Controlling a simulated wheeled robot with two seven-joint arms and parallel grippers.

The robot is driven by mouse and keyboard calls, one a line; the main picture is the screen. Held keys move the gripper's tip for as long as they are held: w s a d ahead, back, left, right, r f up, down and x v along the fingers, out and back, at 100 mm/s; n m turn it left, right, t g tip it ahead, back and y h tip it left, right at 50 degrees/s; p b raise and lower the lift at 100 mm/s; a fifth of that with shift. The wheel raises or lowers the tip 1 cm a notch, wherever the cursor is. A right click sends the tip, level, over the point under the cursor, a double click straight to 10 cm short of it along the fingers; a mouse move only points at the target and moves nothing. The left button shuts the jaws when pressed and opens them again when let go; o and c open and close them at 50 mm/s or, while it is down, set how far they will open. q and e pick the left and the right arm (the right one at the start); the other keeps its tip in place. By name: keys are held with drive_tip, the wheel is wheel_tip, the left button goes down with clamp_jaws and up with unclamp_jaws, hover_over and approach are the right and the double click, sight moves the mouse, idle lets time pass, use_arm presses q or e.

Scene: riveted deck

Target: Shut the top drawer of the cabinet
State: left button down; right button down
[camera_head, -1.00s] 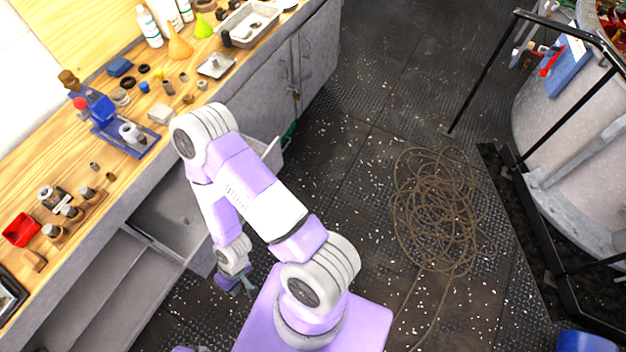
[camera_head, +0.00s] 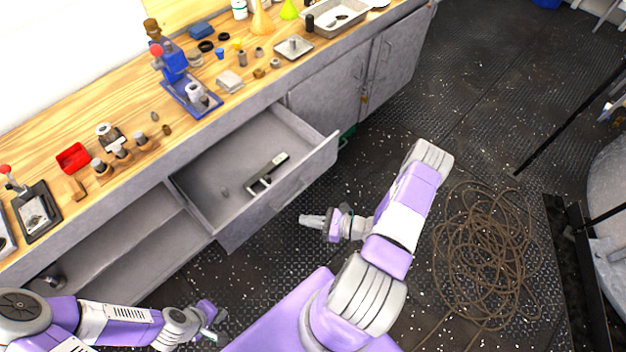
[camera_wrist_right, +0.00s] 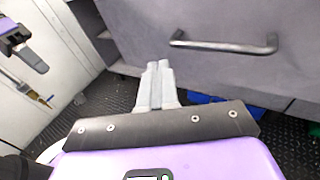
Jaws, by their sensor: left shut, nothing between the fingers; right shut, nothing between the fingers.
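The cabinet (camera_head: 350,80) runs along the left under a wooden worktop. Its top drawer (camera_head: 305,180) is pulled out, with a grey and black tool and a small grey piece inside. The drawer handle (camera_head: 289,196) is on its front; in the right wrist view the bar handle (camera_wrist_right: 225,44) crosses the grey front panel. My right gripper (camera_head: 302,219) is shut and empty, in front of the drawer and apart from the handle. In the wrist view its closed fingers (camera_wrist_right: 157,68) point at the front, left of the handle. My left gripper (camera_head: 219,337) is shut and empty, low at the bottom left.
The worktop (camera_head: 130,95) holds a blue press (camera_head: 180,75), a red tray (camera_head: 73,158), bottles and small parts. An open compartment (camera_head: 120,245) lies left of the drawer. A coiled rope (camera_head: 485,250) lies on the floor at right.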

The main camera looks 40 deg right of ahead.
sight(307, 170)
drive_tip(key=s+d+m+t+h, duration=0.2)
drive_tip(key=d+m+t+h, duration=0.5)
drive_tip(key=d, duration=0.6)
drive_tip(key=w+b, duration=0.1)
drive_tip(key=w, duration=0.3)
drive_tip(key=w+g+h+b, duration=0.1)
drive_tip(key=w, duration=0.4)
drive_tip(key=w+a+n+g+b, duration=0.1)
drive_tip(key=w, duration=0.4)
drive_tip(key=shift+f+h, duration=0.3)
drive_tip(key=shift+f, duration=0.05)
drive_tip(key=shift+d, duration=0.1)
